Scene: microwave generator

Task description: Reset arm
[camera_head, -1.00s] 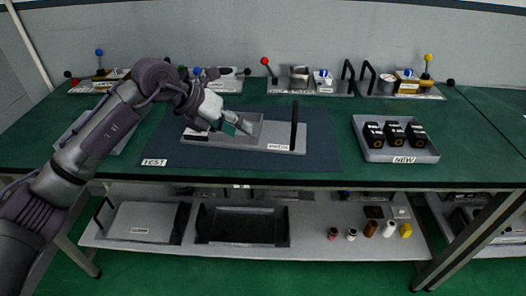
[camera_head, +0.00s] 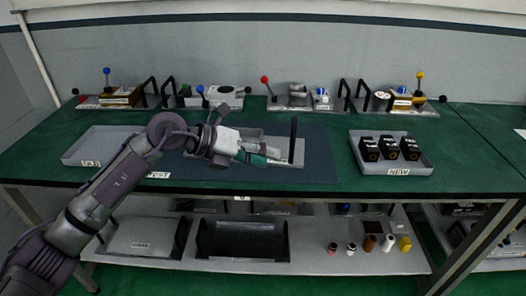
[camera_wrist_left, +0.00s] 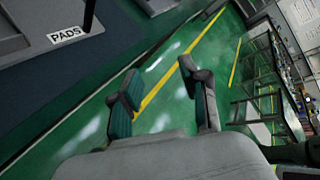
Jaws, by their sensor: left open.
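My left gripper (camera_head: 270,156) reaches in from the left over the dark mat, in front of the grey fixture (camera_head: 285,174) with its upright black handle. In the left wrist view the same gripper (camera_wrist_left: 165,95) has its two teal-padded fingers spread apart with nothing between them. Beyond them is green floor with yellow lines. The gripper hides part of the fixture in the head view. My right gripper is not in view.
A grey NEW tray (camera_head: 424,166) with three black blocks stands right of the mat (camera_head: 322,160). A grey tray (camera_head: 76,158) sits at the left, partly behind my arm. Several lever fixtures line the back edge. Trays and small bottles (camera_head: 369,243) occupy the lower shelf.

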